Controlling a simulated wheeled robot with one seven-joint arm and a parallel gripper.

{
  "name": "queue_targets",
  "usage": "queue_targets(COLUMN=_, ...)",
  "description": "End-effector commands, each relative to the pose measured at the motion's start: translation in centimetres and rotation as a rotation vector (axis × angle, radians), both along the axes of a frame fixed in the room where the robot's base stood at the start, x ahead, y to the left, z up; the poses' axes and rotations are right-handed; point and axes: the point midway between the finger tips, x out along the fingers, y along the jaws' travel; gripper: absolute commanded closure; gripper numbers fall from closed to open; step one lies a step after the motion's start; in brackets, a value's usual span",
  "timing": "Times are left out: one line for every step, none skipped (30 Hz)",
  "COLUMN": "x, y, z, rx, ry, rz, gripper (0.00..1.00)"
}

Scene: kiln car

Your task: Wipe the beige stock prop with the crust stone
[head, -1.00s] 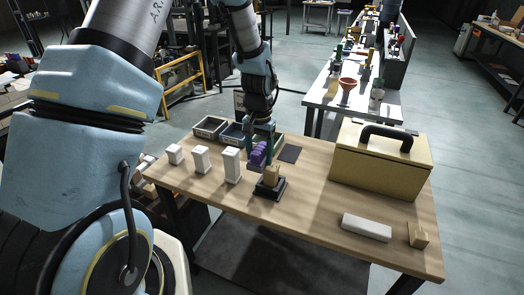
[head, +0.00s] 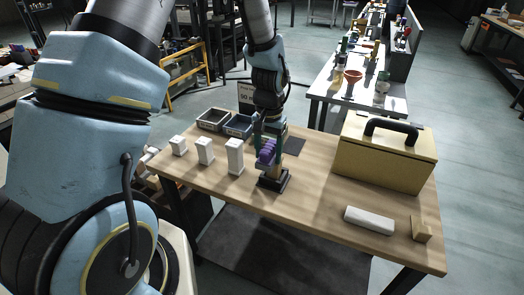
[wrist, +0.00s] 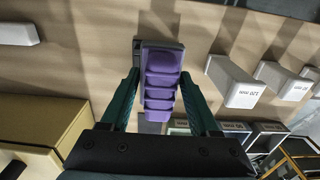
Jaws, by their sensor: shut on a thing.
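My gripper (head: 268,148) is shut on the purple crust stone (head: 266,153), a ribbed block with a grey backing. The stone also shows between the green fingers in the wrist view (wrist: 160,82).
Several white props, such as the tall one (head: 235,156), stand left of the stand. Small bins (head: 238,126) sit behind. A tan box (head: 385,160) with a black handle, a white bar (head: 369,220) and a beige angled block (head: 421,229) are right.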

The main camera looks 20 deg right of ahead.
Motion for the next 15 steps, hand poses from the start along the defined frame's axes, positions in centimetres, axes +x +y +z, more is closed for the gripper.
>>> queue_targets(x=-0.4, y=-0.4, z=-0.1, rx=0.001, ry=0.001, rz=-0.002, gripper=0.98)
queue_targets(x=-0.6, y=-0.6, z=-0.1, rx=0.001, ry=0.001, rz=-0.003, gripper=0.98)
queue_targets(x=-0.8, y=-0.8, z=-0.1, rx=0.001, ry=0.001, rz=-0.003, gripper=0.98)
queue_targets(x=-1.0, y=-1.0, z=-0.1, rx=0.001, ry=0.001, rz=-0.003, gripper=0.98)
queue_targets(x=-1.1, y=-1.2, z=-0.1, rx=0.001, ry=0.001, rz=-0.003, gripper=0.98)
queue_targets(x=-1.4, y=-1.5, z=-0.1, rx=0.001, ry=0.001, rz=-0.004, gripper=0.98)
queue_targets(x=-1.6, y=-1.7, z=-0.1, rx=0.001, ry=0.001, rz=-0.003, gripper=0.98)
queue_targets(x=-1.7, y=-1.8, z=-0.1, rx=0.001, ry=0.001, rz=-0.003, gripper=0.98)
queue_targets(x=-2.0, y=-2.1, z=-0.1, rx=0.001, ry=0.001, rz=-0.003, gripper=0.98)
queue_targets(x=-2.1, y=-2.3, z=-0.1, rx=0.001, ry=0.001, rz=-0.003, gripper=0.98)
queue_targets(x=-2.3, y=-2.5, z=-0.1, rx=0.001, ry=0.001, rz=-0.004, gripper=0.98)
queue_targets(x=-2.2, y=-2.4, z=0.0, rx=0.001, ry=0.001, rz=-0.001, gripper=0.98)
queue_targets(x=-2.2, y=-2.4, z=0.0, rx=0.001, ry=0.001, rz=-0.001, gripper=0.98)
queue_targets(x=-2.2, y=-2.4, z=0.0, rx=0.001, ry=0.001, rz=-0.001, gripper=0.98)
queue_targets(x=-2.2, y=-2.4, z=0.1, rx=0.001, ry=0.001, rz=-0.001, gripper=0.98)
